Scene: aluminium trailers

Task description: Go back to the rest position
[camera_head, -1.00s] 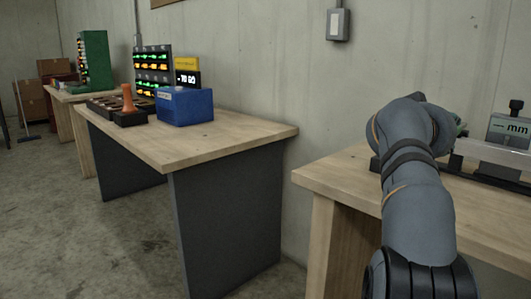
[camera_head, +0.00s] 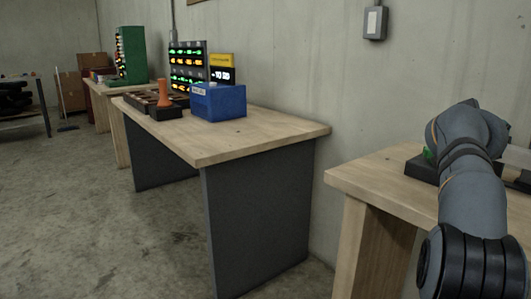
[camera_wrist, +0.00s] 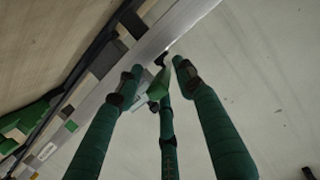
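My gripper (camera_wrist: 157,78) shows in the wrist view as green fingers with dark joints. The fingers are spread apart, and I see nothing held between them. A long pale metal bar (camera_wrist: 140,55) runs diagonally beyond the fingertips; I cannot tell whether they touch it. In the head view my arm reaches over the right workbench (camera_head: 385,185), and it hides most of the gripper there.
A green rack (camera_head: 133,55) stands farther back. A grey box (camera_head: 375,22) hangs on the wall.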

